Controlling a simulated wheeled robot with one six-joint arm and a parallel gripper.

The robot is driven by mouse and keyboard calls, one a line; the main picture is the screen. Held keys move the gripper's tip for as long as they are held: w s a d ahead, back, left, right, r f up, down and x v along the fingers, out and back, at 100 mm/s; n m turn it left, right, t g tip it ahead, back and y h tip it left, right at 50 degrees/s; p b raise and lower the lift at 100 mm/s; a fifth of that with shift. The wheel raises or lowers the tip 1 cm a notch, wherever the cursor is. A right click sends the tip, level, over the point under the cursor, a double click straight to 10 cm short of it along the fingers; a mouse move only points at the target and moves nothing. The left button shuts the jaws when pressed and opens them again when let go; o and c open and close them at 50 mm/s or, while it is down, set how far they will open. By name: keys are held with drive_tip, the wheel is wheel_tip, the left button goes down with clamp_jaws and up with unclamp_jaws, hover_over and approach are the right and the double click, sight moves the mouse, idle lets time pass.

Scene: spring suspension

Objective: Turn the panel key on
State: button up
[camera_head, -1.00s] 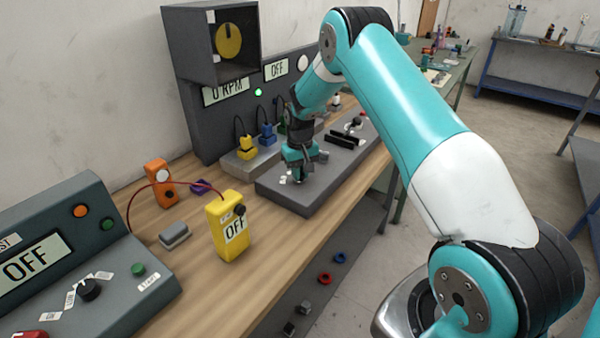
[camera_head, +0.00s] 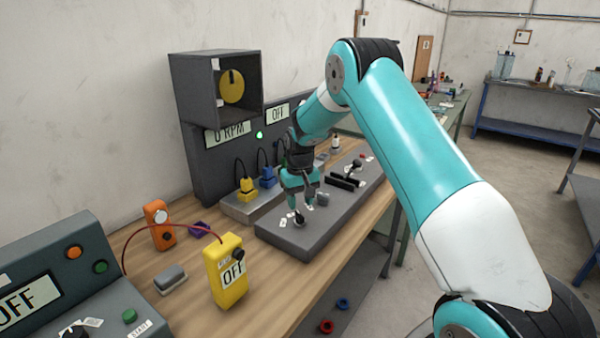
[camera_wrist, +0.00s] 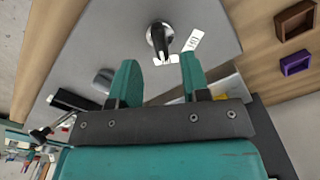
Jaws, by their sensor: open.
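The panel key (camera_head: 299,219), a small dark knob with a silver base, stands on the grey sloped panel (camera_head: 330,210) of the bench. In the wrist view the key (camera_wrist: 160,37) has a black bar pointing toward my gripper, with small white labels beside it; their print is too small to read surely. My gripper (camera_head: 301,204) is above the key, pointing down. In the wrist view its two teal fingers (camera_wrist: 158,72) are spread apart with nothing between them, and the key lies just beyond the fingertips, apart from them.
A grey cylindrical knob (camera_head: 322,199) and a black handle with a lever (camera_head: 346,181) stand on the same panel. Yellow (camera_head: 247,188) and blue plugs (camera_head: 267,177) are behind.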

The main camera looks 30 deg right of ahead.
sight(300, 215)
wheel_tip(300, 215, up, 12)
drive_tip(key=b, duration=0.2)
drive_tip(key=shift+r, duration=0.2)
